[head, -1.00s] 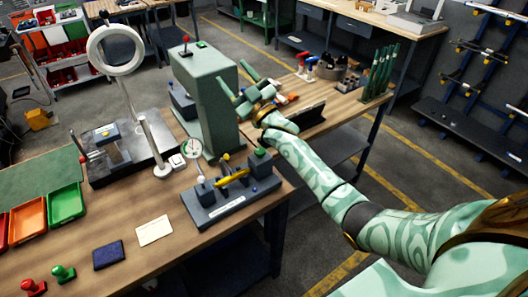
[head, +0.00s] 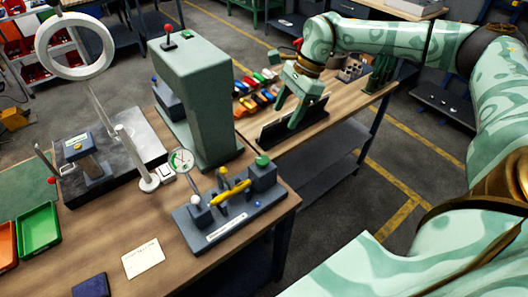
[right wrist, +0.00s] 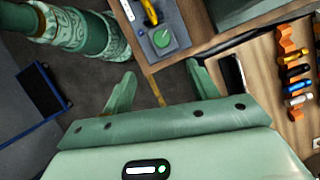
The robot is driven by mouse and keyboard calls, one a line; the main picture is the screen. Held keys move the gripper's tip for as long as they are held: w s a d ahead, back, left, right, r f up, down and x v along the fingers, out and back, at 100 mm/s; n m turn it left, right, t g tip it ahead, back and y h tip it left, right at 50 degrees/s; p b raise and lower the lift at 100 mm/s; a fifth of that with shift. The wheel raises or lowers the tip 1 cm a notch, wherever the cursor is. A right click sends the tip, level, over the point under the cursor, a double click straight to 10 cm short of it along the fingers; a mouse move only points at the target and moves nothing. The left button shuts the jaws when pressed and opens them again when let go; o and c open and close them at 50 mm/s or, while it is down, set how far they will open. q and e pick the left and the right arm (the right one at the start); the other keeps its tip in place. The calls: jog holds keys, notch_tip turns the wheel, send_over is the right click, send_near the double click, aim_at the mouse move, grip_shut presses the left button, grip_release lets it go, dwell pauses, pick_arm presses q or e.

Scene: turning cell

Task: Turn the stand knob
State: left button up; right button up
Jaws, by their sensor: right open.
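A grey fixture (head: 228,218) stands near the front right corner of the near bench, holding a yellow part (head: 233,189) between its blocks. A round green knob (head: 262,160) tops its right block and also shows in the right wrist view (right wrist: 163,38). A dial gauge (head: 181,160) and a white ball (head: 196,198) stand at the fixture's left end. Which knob is the stand knob I cannot tell for sure. My right gripper (head: 286,116) is open and empty, fingers downward, beyond and right of the green knob. In the right wrist view the knob lies ahead of its fingertips (right wrist: 161,70). My left gripper is out of view.
A tall green machine column (head: 205,105) stands behind the fixture. A dark tilted holder (head: 312,115) and several coloured tools (head: 262,88) are on the right bench, close to my right gripper. A white card (head: 143,258) lies in front of the fixture.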

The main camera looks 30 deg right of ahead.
aim_at(263, 159)
jog(key=x, duration=1.4)
jog(key=shift+w+f, duration=0.2)
jog(key=shift+f, duration=0.1)
jog(key=shift+w+a+f, duration=0.1)
jog(key=shift+a+f, duration=0.1)
jog(key=shift+f, duration=0.3)
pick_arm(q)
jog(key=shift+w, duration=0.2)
pick_arm(e)
jog(key=c, duration=1)
